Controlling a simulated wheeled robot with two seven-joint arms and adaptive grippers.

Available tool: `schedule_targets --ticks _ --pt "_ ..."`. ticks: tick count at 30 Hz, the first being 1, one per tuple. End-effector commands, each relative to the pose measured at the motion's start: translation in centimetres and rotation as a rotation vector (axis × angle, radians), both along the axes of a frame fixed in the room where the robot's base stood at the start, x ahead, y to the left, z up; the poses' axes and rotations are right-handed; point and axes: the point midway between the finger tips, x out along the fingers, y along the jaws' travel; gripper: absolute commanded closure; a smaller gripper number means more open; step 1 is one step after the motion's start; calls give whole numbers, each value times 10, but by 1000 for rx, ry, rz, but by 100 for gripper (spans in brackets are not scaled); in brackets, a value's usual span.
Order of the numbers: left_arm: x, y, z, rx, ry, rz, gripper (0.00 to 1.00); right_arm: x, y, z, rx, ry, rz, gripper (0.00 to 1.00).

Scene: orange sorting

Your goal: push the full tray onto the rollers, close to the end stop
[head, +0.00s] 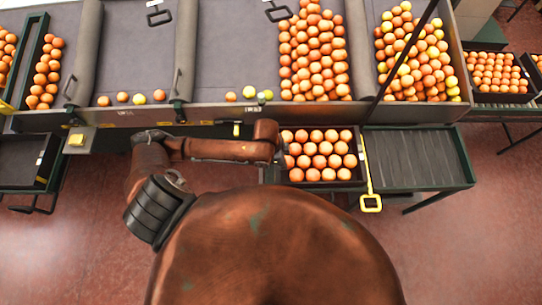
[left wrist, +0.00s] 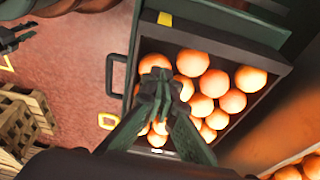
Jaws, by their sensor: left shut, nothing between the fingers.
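The full tray (head: 322,184) is dark and holds rows of oranges. It sits below the sorting bench, to the left of the rollers (head: 415,160), which are grey in a green frame. The rollers are bare. My left gripper (head: 282,157) is shut and empty at the tray's left side in the head view. In the left wrist view the closed fingers (left wrist: 158,80) overlap the oranges in the tray (left wrist: 215,40); I cannot tell whether they touch. A right-hand frame edge (head: 468,162) bounds the rollers; I cannot make out a separate end stop. My right gripper is not in view.
The bench (head: 235,60) with sloping bins of oranges runs behind. Another orange-filled tray (head: 500,98) lies at the right. The floor in front of the rollers is clear.

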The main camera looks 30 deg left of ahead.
Motion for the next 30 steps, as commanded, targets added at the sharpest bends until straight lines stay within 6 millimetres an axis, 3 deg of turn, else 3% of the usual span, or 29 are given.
schedule_targets --ticks 1,6,10,17,30 --pt "8 22 1 56 16 -18 100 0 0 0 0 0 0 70" --pt "17 79 4 166 87 -10 100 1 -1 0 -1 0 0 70" --pt "20 105 8 205 116 11 100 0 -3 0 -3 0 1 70" --pt "20 113 -7 216 130 22 100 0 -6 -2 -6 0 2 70" --pt "19 112 -94 215 130 21 100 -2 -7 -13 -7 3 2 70"
